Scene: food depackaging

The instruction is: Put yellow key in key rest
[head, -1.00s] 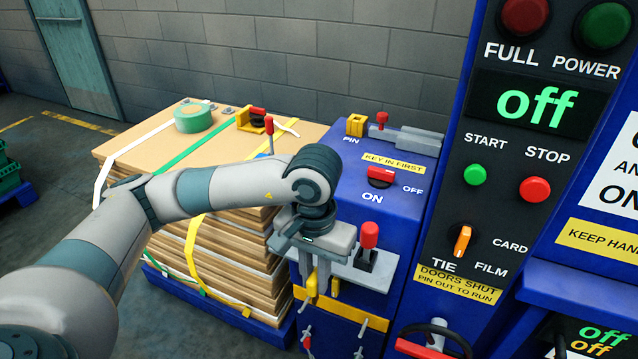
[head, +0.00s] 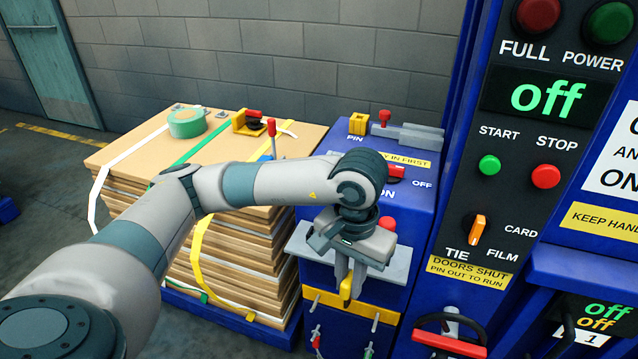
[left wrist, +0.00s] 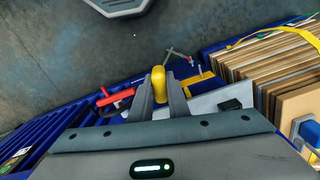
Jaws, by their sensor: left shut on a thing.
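My left gripper (head: 350,276) is shut on the yellow key (head: 346,291), which points down between the fingers. The key also shows between the fingertips in the left wrist view (left wrist: 159,84). The gripper hangs in front of the blue cabinet (head: 400,225), near its grey ledge (head: 308,248) and above or in front of a yellow band (head: 322,299) with metal pegs. I cannot tell which part is the key rest, or whether the key touches anything. My right gripper is not in view.
A strapped cardboard stack (head: 228,255) stands left of the cabinet. The control panel (head: 480,260) and a red-handled wheel (head: 450,345) are at the right. A red knob (head: 387,224) stands close behind the gripper. Open floor shows in the left wrist view.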

